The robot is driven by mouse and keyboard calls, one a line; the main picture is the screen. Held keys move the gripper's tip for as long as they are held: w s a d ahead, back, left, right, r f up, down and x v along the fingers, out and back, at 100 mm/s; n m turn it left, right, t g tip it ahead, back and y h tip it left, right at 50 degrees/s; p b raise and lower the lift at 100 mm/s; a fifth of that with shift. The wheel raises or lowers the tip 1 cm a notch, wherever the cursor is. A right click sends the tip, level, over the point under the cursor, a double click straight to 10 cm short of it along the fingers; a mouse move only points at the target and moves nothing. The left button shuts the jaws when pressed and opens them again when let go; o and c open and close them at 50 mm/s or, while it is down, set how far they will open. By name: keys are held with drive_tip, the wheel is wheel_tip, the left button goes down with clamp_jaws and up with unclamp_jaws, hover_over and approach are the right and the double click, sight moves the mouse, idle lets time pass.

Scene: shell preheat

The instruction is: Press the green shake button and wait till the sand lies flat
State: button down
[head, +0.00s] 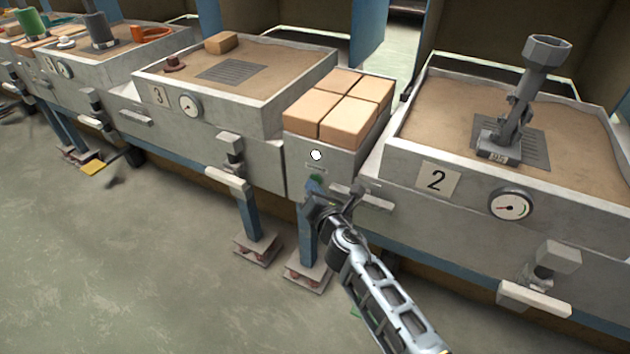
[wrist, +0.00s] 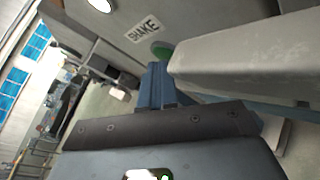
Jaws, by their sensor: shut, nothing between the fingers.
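The green shake button (head: 315,180) sits on the grey front panel between stations 2 and 3, below a white round lamp (head: 316,155). In the wrist view the green button (wrist: 162,47) shows beside a SHAKE label (wrist: 143,29), partly covered by my fingers. My gripper (head: 313,190) is shut and empty, its tip at or just in front of the button. I cannot tell whether it touches. Sand (head: 430,108) fills the box of station 2 around a grey metal piece (head: 520,100). Sand (head: 285,62) also fills station 3's box. Both surfaces look roughly level.
Several tan blocks (head: 340,105) lie on the panel above the button. A grey handle (head: 362,197) juts out right of my gripper. Gauges (head: 511,205) and clamps (head: 540,280) stick out from the station fronts. Open floor (head: 130,250) lies to the left.

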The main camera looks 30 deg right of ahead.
drive_tip(key=shift+s+a, duration=0.5)
drive_tip(key=shift+a, duration=0.2)
drive_tip(key=shift+s+a+b, duration=0.2)
drive_tip(key=shift+s+a, duration=0.55)
drive_tip(key=shift+a, duration=0.25)
drive_tip(key=shift+s+a+b, duration=0.15)
drive_tip(key=shift+s+a, duration=0.55)
drive_tip(key=shift+a, duration=0.3)
